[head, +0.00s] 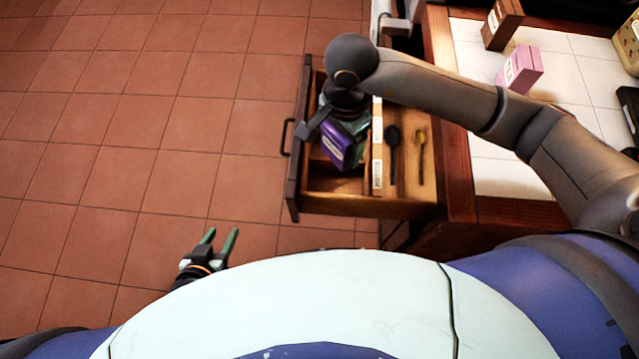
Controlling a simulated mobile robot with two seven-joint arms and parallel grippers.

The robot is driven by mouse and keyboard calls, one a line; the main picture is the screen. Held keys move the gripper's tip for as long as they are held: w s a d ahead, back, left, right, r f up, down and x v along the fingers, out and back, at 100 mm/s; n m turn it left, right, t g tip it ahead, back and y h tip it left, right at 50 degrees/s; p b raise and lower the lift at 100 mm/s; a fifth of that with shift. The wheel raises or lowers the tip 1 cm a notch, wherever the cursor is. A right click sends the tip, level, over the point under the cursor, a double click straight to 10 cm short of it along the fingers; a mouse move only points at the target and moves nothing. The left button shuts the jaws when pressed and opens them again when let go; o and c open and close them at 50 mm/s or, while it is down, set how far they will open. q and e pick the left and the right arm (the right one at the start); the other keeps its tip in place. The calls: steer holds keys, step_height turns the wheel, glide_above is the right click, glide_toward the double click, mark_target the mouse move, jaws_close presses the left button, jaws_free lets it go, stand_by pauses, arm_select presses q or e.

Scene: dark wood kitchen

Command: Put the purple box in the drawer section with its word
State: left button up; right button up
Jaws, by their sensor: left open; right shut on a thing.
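The purple box (337,146) has a pale label on its side and sits tilted in my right gripper (345,125), over the left part of the open drawer (340,205). The gripper is shut on it; my wrist and forearm hide part of the box and the fingers. I cannot tell whether the box touches the drawer floor. A divider with white word labels (377,172) runs along the drawer; the words are too small to read. My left gripper (220,243) is open and empty, low over the floor, left of my body.
Right of the divider lie a dark spoon (392,140) and a yellow spoon (420,142). On the white tiled counter (485,120) stand a pink box (520,68) and a brown box (502,24). A yellow patterned object (628,40) is at the right edge. The tiled floor at left is clear.

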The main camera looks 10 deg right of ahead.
steer(key=shift+s+f, duration=0.1)
steer(key=shift+f, duration=0.2)
step_height(320, 180, down, 18)
steer(key=shift+a+r, duration=0.1)
steer(key=shift+r, duration=0.15)
steer(key=shift+f+b, duration=0.1)
steer(key=shift+b, duration=0.2)
steer(key=o, duration=1.2)
steer(key=shift+f, duration=0.1)
steer(key=shift+o, duration=0.2)
step_height(320, 180, up, 12)
steer(key=shift+r, duration=0.2)
